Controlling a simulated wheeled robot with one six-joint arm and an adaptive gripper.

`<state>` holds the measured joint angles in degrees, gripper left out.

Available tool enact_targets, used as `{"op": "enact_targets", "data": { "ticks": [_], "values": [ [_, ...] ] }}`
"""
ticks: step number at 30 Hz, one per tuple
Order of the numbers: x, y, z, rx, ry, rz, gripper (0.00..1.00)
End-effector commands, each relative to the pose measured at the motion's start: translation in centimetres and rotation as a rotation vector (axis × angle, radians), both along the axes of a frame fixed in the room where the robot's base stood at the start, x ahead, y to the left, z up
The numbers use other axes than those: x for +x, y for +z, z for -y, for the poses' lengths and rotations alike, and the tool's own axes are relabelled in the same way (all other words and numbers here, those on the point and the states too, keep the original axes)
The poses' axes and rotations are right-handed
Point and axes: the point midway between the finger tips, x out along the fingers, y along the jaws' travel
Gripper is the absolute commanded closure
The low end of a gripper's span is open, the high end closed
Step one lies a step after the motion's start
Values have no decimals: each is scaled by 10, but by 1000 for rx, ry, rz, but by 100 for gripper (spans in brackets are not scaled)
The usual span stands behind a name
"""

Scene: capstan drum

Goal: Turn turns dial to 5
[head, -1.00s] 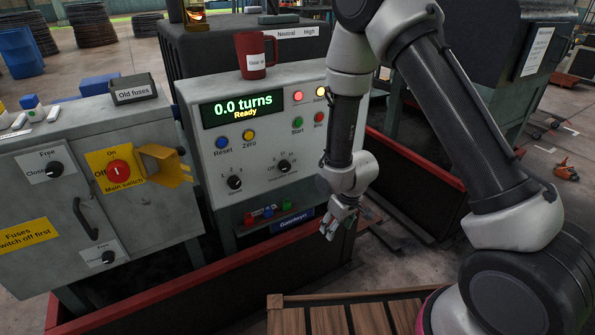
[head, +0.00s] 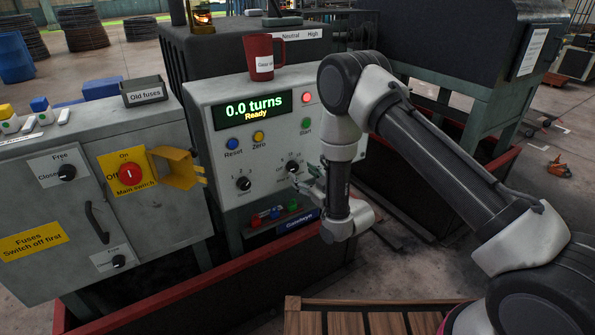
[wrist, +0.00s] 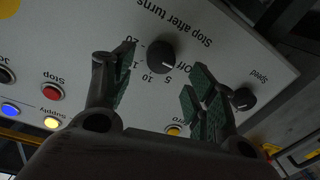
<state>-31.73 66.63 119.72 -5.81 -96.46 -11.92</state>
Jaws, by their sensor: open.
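The turns dial is a black knob (head: 292,167) on the grey control panel, marked "Stop after turns" in the wrist view (wrist: 162,55), where Off, 5, 10 and further numbers ring it. I cannot tell surely which mark its pointer faces. My gripper (head: 314,184) is at the panel's lower right, its fingers pointing at the panel. In the wrist view my gripper (wrist: 165,65) is open, its green-padded fingers on either side of the dial in the picture, with visible gaps. The display (head: 253,107) reads 0.0 turns, Ready.
The Speed knob (head: 243,184) is left of the dial; it shows near the right finger in the wrist view. Blue Reset (head: 232,144), yellow Zero (head: 258,136) and green Start (head: 306,124) buttons are above. A red mug (head: 262,57) stands on the panel top.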

Motion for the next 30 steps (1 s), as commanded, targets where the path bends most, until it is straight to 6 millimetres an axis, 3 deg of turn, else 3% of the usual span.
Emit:
{"op": "enact_targets", "data": {
  "ticks": [6, 17, 25, 30],
  "values": [
    [25, 0, -19, 1, 0, 1, 43],
    [32, 0, -25, 0, 0, -2, 43],
    [32, 0, -24, 0, 0, -2, 89],
    [32, 0, -24, 2, 0, -4, 89]
  ]
}}
